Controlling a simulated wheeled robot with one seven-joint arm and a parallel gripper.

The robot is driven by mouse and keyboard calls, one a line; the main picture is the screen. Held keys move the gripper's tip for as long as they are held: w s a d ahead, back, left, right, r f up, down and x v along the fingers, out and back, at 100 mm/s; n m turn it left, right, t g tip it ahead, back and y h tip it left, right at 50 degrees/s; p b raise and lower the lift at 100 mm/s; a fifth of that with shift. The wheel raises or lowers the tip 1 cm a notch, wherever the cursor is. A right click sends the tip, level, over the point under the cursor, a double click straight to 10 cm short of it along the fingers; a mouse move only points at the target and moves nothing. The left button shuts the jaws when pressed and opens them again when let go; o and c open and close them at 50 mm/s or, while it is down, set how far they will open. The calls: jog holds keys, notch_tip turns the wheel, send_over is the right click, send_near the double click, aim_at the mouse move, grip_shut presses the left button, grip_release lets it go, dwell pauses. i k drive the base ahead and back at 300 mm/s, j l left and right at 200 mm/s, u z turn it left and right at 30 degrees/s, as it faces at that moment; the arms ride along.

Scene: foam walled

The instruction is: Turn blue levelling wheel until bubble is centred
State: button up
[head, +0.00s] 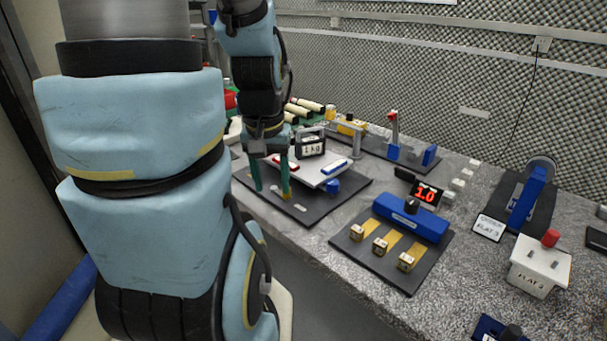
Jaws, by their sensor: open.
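A white levelling plate (313,177) stands on a dark base board (318,212) at the left of the bench. The blue levelling wheel (332,186) shows under its right front corner. A blue vial (337,166) and a red vial (287,165) lie on the plate; the bubbles are too small to read. My gripper (271,190) points down at the plate's left front side, its two green fingers apart with nothing seen held between them. It is left of the blue wheel and apart from it. One finger covers part of the plate's left edge.
A 1 kg weight (311,146) stands at the plate's rear. To the right are a board with a blue block and several brass cubes (406,262), a red 1.0 display (427,195) and a white box with a red knob (539,266). A foam wall (440,75) rises behind.

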aim_at(332, 187)
jog(key=i+j, duration=0.2)
jog(key=j, duration=0.2)
jog(key=i+j+z, duration=0.1)
jog(key=i+j, duration=0.15)
jog(key=j, duration=0.15)
jog(key=i+j, duration=0.2)
jog(key=j, duration=0.2)
jog(key=i+j, duration=0.2)
jog(key=j, duration=0.2)
jog(key=l+z, duration=0.05)
